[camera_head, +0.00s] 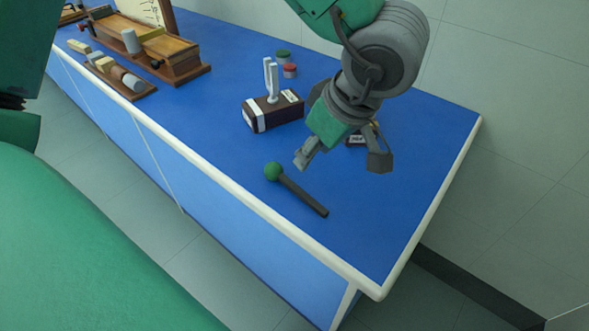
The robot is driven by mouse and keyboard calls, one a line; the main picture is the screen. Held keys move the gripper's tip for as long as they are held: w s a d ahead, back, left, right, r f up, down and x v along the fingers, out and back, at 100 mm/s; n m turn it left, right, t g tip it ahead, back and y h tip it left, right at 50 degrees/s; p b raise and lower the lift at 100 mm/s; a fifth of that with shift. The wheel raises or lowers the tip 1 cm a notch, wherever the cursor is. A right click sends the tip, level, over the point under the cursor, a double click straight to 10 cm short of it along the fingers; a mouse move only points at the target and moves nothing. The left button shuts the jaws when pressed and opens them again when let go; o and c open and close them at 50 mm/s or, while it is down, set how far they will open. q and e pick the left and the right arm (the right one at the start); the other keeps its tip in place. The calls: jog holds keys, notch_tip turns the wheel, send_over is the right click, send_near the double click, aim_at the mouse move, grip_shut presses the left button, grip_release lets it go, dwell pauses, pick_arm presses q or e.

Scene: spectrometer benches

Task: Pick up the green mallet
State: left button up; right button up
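The green mallet (297,189) lies on the blue bench top near its front edge. Its round green head is at the left and its dark handle slants down to the right.
A dark box with a tuning fork (271,113) stands behind the mallet. Small red-topped (290,71) and green-topped (283,56) containers are farther back. A wooden apparatus (160,50) and a tray of blocks (134,92) stand at far left.

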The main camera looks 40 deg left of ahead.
aim_at(291, 183)
pick_arm(q)
jog(key=b+x, duration=0.1)
jog(key=x, duration=0.5)
jog(key=shift+a+f, duration=0.25)
jog(key=shift+a, duration=0.05)
jog(key=shift+s+a+f+b, duration=0.15)
jog(key=shift+s+f+b, duration=0.1)
jog(key=shift+f+b, duration=0.25)
jog(key=x, duration=0.1)
jog(key=b+x, duration=0.1)
jog(key=x, duration=0.1)
jog(key=shift+s+f, duration=0.2)
jog(key=shift+f, duration=0.35)
jog(key=shift+a, duration=0.1)
grip_shut()
